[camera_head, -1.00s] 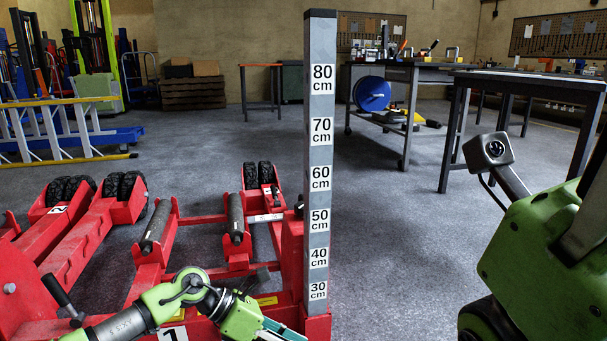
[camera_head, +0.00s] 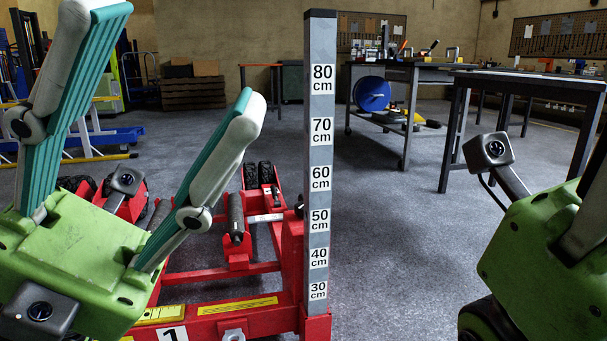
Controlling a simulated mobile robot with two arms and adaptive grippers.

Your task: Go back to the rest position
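My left gripper (camera_head: 160,75) stands large and near at the left of the head view. Its two fingers, grey with teal pads, point up and are spread wide apart with nothing between them. It hides part of the red trolley jack (camera_head: 240,309) behind it. The jack carries a grey height post (camera_head: 320,150) marked from 30 to 80 cm, upright and apart from the gripper.
A dark workbench (camera_head: 525,82) stands at the right, with a trolley table (camera_head: 405,66) and blue reel (camera_head: 372,93) behind it. A ladder (camera_head: 85,140) is at the left. Grey floor (camera_head: 400,240) is clear right of the post.

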